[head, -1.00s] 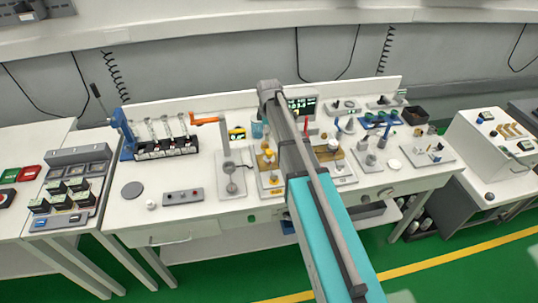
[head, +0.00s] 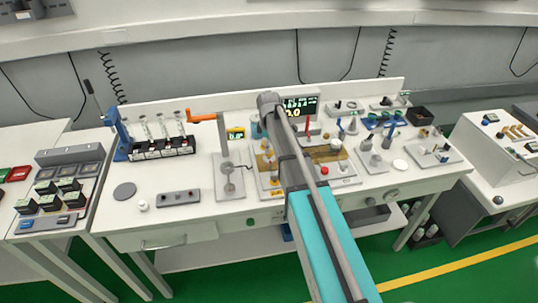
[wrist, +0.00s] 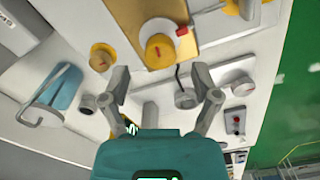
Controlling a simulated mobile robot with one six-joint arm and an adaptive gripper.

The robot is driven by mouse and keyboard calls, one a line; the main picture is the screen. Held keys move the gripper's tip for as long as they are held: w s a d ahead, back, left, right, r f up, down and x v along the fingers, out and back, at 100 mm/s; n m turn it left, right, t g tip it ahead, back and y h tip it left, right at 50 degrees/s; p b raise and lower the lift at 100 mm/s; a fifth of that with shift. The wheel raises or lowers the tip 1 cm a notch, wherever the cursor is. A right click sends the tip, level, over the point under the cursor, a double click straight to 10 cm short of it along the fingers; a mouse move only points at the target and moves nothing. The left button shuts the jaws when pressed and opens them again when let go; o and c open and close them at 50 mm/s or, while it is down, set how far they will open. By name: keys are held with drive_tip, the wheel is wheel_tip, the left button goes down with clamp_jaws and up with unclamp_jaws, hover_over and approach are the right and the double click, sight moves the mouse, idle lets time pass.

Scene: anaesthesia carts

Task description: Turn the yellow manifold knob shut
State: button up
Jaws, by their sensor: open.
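In the wrist view, a yellow round knob (wrist: 159,49) with a red mark on its face stands on a tan-yellow panel (wrist: 205,20), with a white round part behind it. In the head view my arm hides the gripper and much of the tan panel (head: 264,166).
A blue cup-like container (wrist: 58,88) stands left of my gripper, and a grey round fitting (wrist: 185,98) with a dark lever lies between the fingers. Vials in a rack (head: 163,148) stand at the bench's left.

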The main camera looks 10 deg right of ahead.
drive_tip(key=shift+f+b, duration=1.15)
drive_tip(key=shift+f, duration=0.25)
clamp_jaws()
